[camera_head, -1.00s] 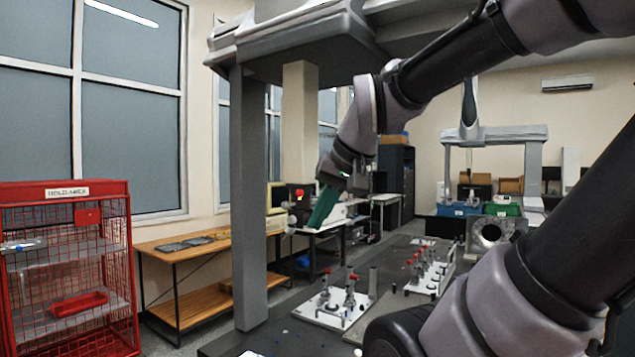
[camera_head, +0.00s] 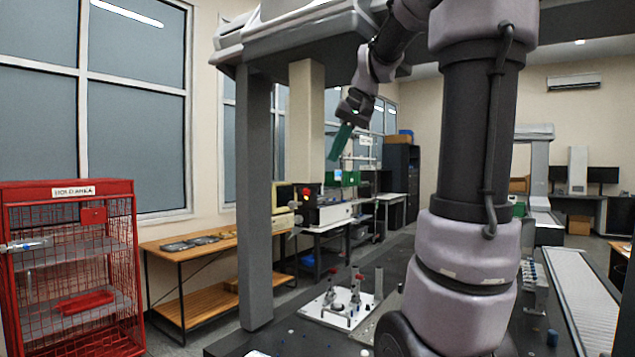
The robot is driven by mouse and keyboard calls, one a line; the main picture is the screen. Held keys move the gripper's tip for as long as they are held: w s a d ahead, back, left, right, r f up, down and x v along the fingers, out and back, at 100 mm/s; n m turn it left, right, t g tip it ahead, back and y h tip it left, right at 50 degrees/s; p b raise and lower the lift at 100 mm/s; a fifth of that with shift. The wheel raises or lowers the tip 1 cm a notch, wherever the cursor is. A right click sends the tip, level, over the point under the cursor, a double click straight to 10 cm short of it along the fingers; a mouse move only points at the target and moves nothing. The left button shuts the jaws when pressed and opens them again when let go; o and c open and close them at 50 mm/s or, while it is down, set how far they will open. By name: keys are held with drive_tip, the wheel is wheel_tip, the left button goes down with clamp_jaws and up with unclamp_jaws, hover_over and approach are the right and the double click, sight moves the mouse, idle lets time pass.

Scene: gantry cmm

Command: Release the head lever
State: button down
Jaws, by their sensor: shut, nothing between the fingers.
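My gripper (camera_head: 341,141) has green fingers that look closed together, with nothing seen between them. It hangs in the air below the gantry machine's grey overhead beam (camera_head: 300,52), angled down and to the left. The machine's grey upright column (camera_head: 256,200) stands to its left. I cannot make out a head lever. My arm covers the middle of the view and hides part of the beam and the dark machine table (camera_head: 290,330).
A white fixture plate (camera_head: 328,318) with upright clamps stands on the machine table, below my gripper. A red wire cage (camera_head: 70,268) and a wooden bench (camera_head: 165,250) are at the left. A conveyor (camera_head: 585,300) runs along the right.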

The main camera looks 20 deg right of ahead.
drive_tip(key=w+d+r, duration=0.2)
drive_tip(key=w+d, duration=0.3)
drive_tip(key=w, duration=0.1)
drive_tip(key=shift+d, duration=0.35)
approach(306, 191)
drive_tip(key=w+d+f, duration=0.3)
drive_tip(key=d+f, duration=0.1)
drive_tip(key=a, duration=0.1)
drive_tip(key=w+a+f, duration=0.1)
drive_tip(key=a, duration=0.1)
drive_tip(key=shift+w+f, duration=0.1)
drive_tip(key=shift+f, duration=0.1)
drive_tip(key=shift+a, duration=0.1)
drive_tip(key=shift+a, duration=0.2)
